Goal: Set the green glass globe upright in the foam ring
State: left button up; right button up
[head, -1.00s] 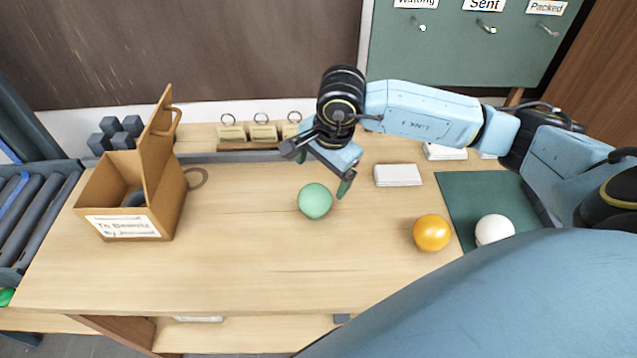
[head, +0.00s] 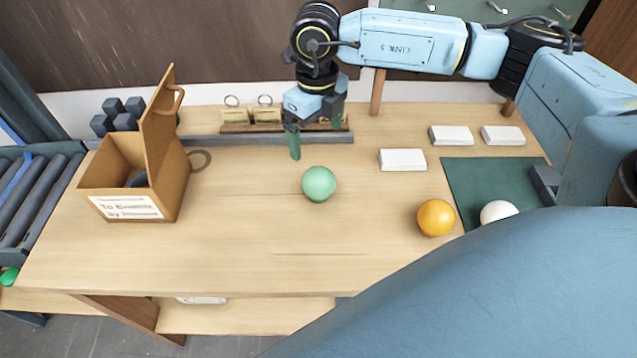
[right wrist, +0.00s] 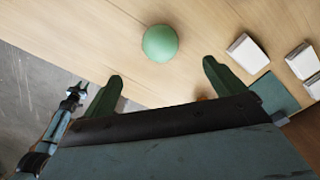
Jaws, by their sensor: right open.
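The green glass globe (head: 319,184) rests on the bare wooden table near its middle. It also shows in the right wrist view (right wrist: 160,43), ahead of the fingertips. My right gripper (head: 314,136) is open and empty, pointing down behind the globe and apart from it. Its two green fingers show in the right wrist view (right wrist: 162,72). A grey ring (head: 201,160) lies flat beside the cardboard box, partly hidden; I cannot tell if it is the foam ring. A small part of my left arm, apparently with its gripper (right wrist: 76,92), shows in the right wrist view.
The open cardboard box (head: 128,207) stands at left, with something dark inside. An orange globe (head: 436,218) and a white globe (head: 498,212) sit at right, by a green mat (head: 485,175). White blocks (head: 402,160) and a tag rack (head: 250,127) stand behind. The front middle is clear.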

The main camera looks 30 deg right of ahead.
aim_at(319, 172)
notch_tip(319, 172, down, 8)
jog(key=shift+r, duration=0.1)
jog(key=shift+s+f+p, duration=0.2)
jog(key=shift+f+p, duration=0.2)
jog(key=shift+f, duration=2.35)
jog(key=shift+c, duration=0.4)
jog(key=c, duration=1)
